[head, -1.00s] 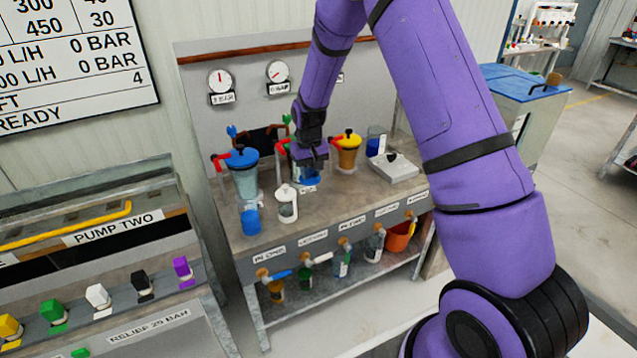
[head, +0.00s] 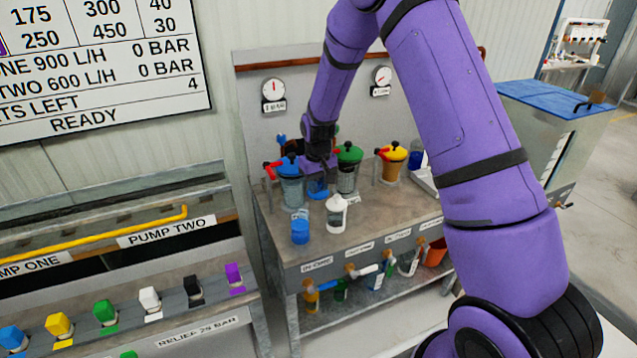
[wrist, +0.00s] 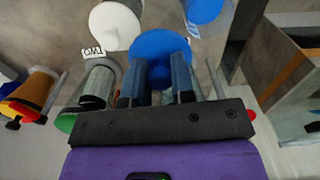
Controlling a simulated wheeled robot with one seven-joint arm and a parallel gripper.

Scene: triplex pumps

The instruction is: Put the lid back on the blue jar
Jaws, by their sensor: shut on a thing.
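My gripper (head: 318,180) is above the bench, between the blue-topped and green-topped clear vessels in the head view. It is shut on a blue round piece (head: 317,189) that looks like a lid. In the wrist view the blue disc (wrist: 160,46) shows at the fingertips (wrist: 163,80). A small blue jar (head: 300,232) stands on the bench, in front and to the left of my gripper. What looks like the same jar is at the top of the wrist view (wrist: 203,14), apart from the disc. I cannot see whether the disc touches anything beneath it.
A white container (head: 337,214) stands close by, right of the blue jar. Vessels topped blue (head: 290,188), green (head: 348,172) and yellow (head: 392,165), with red handles, line the back. The bench front (head: 375,222) is mostly clear.

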